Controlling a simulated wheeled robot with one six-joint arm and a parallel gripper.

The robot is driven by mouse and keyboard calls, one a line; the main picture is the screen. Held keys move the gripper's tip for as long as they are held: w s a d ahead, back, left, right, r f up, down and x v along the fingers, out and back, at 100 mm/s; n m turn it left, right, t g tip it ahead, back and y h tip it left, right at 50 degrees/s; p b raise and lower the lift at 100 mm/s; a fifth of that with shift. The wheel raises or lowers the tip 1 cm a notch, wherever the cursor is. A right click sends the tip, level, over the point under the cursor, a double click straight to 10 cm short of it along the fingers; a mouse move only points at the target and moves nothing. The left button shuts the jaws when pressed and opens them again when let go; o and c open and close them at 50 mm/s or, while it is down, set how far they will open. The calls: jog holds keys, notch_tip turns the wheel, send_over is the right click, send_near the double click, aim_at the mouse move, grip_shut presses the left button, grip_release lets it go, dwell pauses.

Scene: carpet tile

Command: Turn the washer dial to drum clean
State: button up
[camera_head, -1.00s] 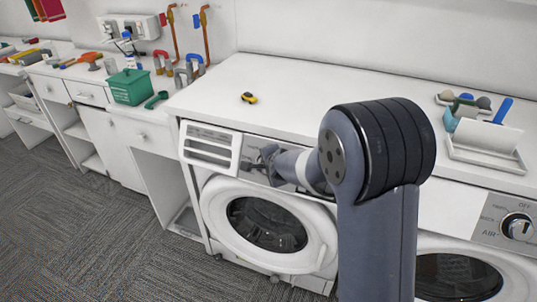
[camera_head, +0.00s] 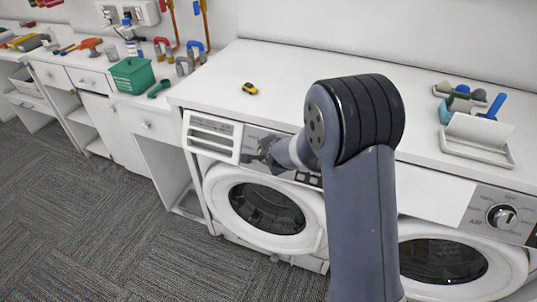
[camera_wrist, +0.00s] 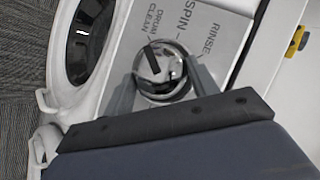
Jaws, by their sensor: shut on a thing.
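The washer dial (camera_wrist: 160,68) is a round shiny knob on the left washer's silver control panel (camera_wrist: 213,18). In the wrist view a dark mark on its face points up and slightly left, toward the printed words DRUM CLEAN (camera_wrist: 157,30). SPIN and RINSE are printed further right. My gripper (camera_wrist: 163,80) is shut on the dial, one finger on each side. In the head view my gripper (camera_head: 264,149) is at the panel of the left washer (camera_head: 262,205), and my arm hides the dial there.
A second washer (camera_head: 440,262) with its own dial (camera_head: 502,216) stands to the right. A yellow tape measure (camera_head: 250,88) lies on the white counter (camera_head: 300,72). A white tray (camera_head: 478,150) holds items at the right. A green basket (camera_head: 132,75) stands on the left bench.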

jog(key=o, duration=1)
jog(key=p+v, duration=0.3)
jog(key=v, duration=0.7)
jog(key=shift+s+r, duration=0.25)
jog(key=shift+s, duration=0.05)
jog(key=b+x, duration=0.3)
jog(key=x, duration=0.8)
jog(key=shift+s+r, duration=0.1)
jog(key=shift+r, duration=0.1)
